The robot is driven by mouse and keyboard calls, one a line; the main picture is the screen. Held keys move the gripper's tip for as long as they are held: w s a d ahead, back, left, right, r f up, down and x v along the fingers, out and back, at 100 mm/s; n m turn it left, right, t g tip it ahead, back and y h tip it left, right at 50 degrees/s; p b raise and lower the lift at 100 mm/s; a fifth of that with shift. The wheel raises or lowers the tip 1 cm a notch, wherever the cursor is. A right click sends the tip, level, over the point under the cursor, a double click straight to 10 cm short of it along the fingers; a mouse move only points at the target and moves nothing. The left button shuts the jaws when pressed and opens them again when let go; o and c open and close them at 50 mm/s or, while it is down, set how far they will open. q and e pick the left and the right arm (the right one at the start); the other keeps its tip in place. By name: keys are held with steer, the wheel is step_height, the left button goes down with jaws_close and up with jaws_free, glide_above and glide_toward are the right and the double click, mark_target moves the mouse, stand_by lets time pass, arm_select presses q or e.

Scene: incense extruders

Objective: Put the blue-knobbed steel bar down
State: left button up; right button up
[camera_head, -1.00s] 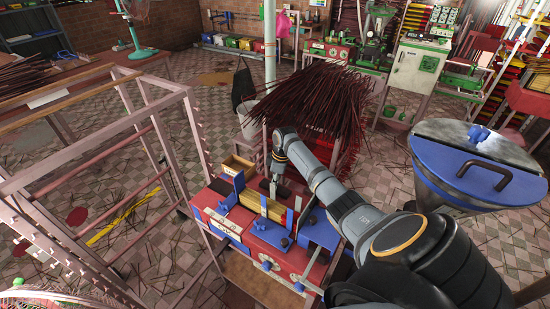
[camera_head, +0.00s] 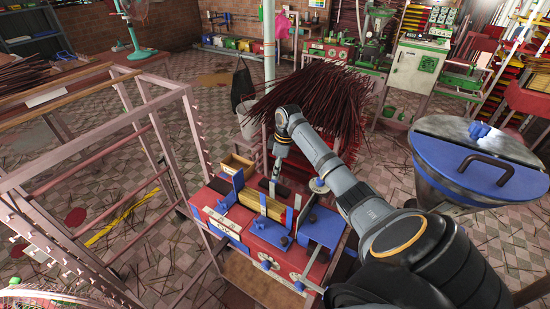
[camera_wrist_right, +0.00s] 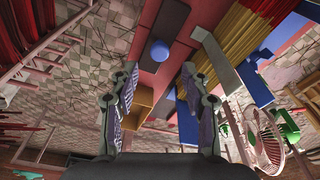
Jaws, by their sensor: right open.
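The blue-knobbed steel bar (camera_wrist_right: 144,83) shows in the right wrist view as a dark flat bar lying on the red machine top. Its round blue knob (camera_wrist_right: 160,52) stands up ahead of my right fingers. In the head view the dark bar (camera_head: 282,190) lies behind the yellow block, partly hidden by my right gripper (camera_head: 274,186). In the wrist view my right gripper (camera_wrist_right: 159,78) is open, its two fingers spread wide with nothing between them. The knob is apart from both fingers. My left gripper is in neither view.
The red machine (camera_head: 275,235) carries blue uprights and a yellow block (camera_head: 262,203). A small wooden box (camera_head: 237,162) sits at its back left. A heap of dark red sticks (camera_head: 315,100) stands behind. A blue-lidded steel hopper (camera_head: 460,160) is at right, a pink frame (camera_head: 150,130) at left.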

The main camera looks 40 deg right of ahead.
steer(key=r, duration=0.5)
steer(key=shift+s+d+b, duration=0.25)
steer(key=shift+b, duration=0.15)
steer(key=shift+f, duration=0.15)
